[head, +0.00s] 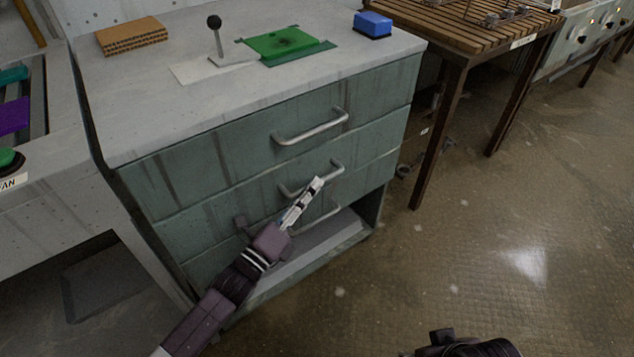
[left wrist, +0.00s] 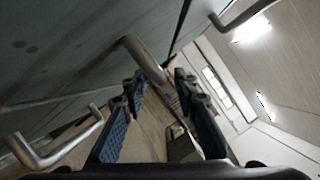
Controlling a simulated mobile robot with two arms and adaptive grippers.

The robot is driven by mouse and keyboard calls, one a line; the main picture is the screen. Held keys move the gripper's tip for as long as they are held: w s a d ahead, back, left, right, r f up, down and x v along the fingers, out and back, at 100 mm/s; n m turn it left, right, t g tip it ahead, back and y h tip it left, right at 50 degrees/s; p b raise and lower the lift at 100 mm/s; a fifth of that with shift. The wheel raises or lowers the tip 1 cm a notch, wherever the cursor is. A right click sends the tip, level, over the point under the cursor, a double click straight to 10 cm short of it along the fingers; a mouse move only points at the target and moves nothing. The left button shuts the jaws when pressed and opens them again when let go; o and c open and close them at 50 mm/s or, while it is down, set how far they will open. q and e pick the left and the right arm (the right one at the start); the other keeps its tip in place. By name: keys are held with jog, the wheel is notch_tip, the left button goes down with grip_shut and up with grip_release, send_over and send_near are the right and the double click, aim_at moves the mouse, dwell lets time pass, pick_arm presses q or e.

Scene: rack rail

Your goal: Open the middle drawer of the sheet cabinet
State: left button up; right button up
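The grey-green sheet cabinet (head: 190,170) has three drawer fronts, each with a metal bar handle. The middle drawer (head: 230,205) looks flush with the cabinet front. My left gripper (head: 314,186) is at the right part of the middle handle (head: 290,191) and covers some of it. In the left wrist view the fingers of my left gripper (left wrist: 160,85) stand apart, with the middle handle (left wrist: 143,57) running between and just ahead of the tips. Contact cannot be told. A dark end of my right arm shows at the bottom edge of the head view; its fingers are not clear.
The top handle (head: 312,127) is above my gripper and the bottom handle (head: 322,217) close below. On the cabinet top are a blue block (head: 373,24), a green sheet stack (head: 283,43), a black-knobbed lever (head: 216,35) and cardboard (head: 131,36). Floor in front is clear.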

pick_arm(q)
jog(key=shift+x, duration=1.4)
jog(key=shift+c, duration=0.5)
grip_shut()
